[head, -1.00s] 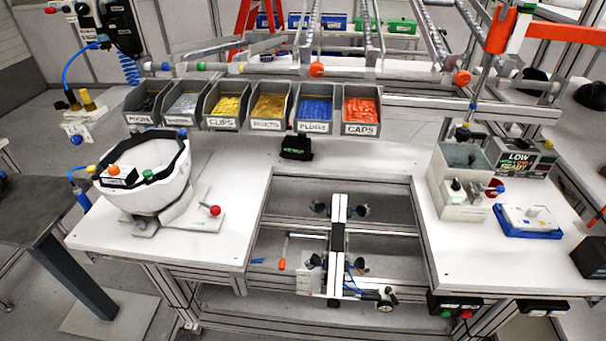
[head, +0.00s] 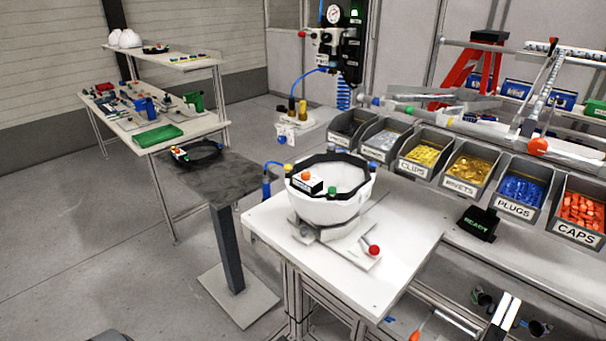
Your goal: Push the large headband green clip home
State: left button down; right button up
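A white helmet shell (head: 330,208) sits open side up on a holder at the bench's left end. A black band (head: 338,156) runs round inside its rim. A green clip (head: 332,190) shows at the near rim, beside a small labelled box with an orange top (head: 306,180). I cannot tell how deep this clip sits. Another black headband (head: 205,154) lies on the dark stand to the left, with small coloured parts, one greenish, at its left end; they are too small to tell apart.
The dark stand (head: 238,183) has bare surface in front of its headband. A red-knobbed lever (head: 374,250) sits beside the shell holder. Labelled bins, such as the clips bin (head: 423,158), line the bench's back. A parts table (head: 155,118) stands at the back left; open floor lies at left.

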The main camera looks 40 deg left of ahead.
aim_at(331, 191)
jog(key=u, duration=1.1)
